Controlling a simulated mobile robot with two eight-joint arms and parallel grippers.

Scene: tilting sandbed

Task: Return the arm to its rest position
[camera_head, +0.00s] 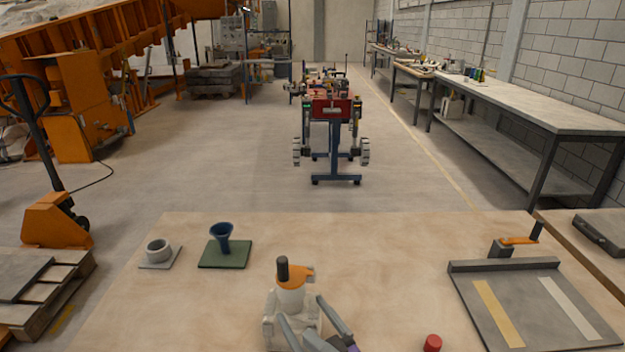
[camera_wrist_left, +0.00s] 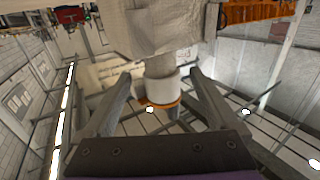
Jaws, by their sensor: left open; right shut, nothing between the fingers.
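A white bag-like container (camera_head: 290,300) with a pale neck, an orange collar and a black cap stands upright on the bench (camera_head: 190,310) at bottom centre. Its neck and orange collar (camera_wrist_left: 163,95) show upside down in the left wrist view. My left gripper (camera_head: 298,308) is at the container's near side, fingers pointing toward it. In the left wrist view the open fingers (camera_wrist_left: 160,78) lie on either side of the container's neck, with gaps visible. Whether a finger touches the bag cannot be told. My right gripper is not in view.
A red cylinder (camera_head: 432,343) is near the front. A grey tray (camera_head: 520,308) with two strips lies at the right. The bench's middle is clear.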

